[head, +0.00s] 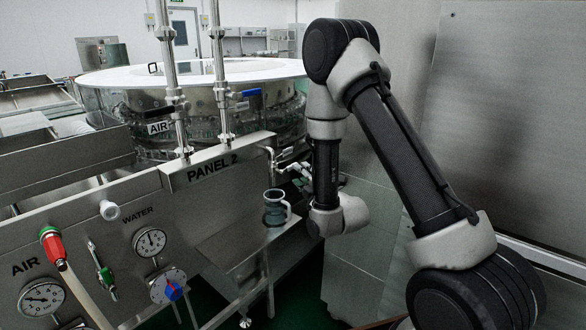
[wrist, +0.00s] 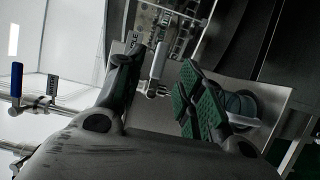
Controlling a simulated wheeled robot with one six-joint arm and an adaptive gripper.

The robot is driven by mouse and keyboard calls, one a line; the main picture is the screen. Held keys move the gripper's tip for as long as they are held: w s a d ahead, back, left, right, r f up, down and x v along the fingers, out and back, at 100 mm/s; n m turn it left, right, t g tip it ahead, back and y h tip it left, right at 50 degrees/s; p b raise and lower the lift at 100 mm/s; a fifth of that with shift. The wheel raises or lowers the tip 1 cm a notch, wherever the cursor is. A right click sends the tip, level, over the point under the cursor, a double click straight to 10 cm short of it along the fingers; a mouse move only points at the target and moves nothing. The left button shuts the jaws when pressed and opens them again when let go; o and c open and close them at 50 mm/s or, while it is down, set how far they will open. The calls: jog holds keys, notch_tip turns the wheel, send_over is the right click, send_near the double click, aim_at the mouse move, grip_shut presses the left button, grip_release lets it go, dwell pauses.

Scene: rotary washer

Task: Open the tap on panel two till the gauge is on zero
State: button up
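Panel 2 (head: 213,168) is a steel panel with a water gauge (head: 150,242) and an air gauge (head: 41,298) on its face. The needle readings are too small to tell. A small metal tap (head: 279,163) sticks out at the panel's right end, above a glass mug (head: 276,207). My gripper (head: 302,172) is just right of the tap, partly hidden by my arm. In the wrist view my gripper (wrist: 163,62) is open, its fingers apart with green pads showing. The tap (wrist: 157,64) appears between or just beyond the fingertips; contact cannot be told.
The mug stands on a steel shelf (head: 225,245) and shows in the wrist view (wrist: 240,106). Upright pipes with blue-handled valves (head: 250,93) rise behind the panel. A red-blue knob (head: 173,290) and a red-ended hose (head: 52,240) are on its face. A steel wall (head: 520,120) stands right.

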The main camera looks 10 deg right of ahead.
aim_at(290, 168)
jog(key=x, duration=0.7)
grip_shut()
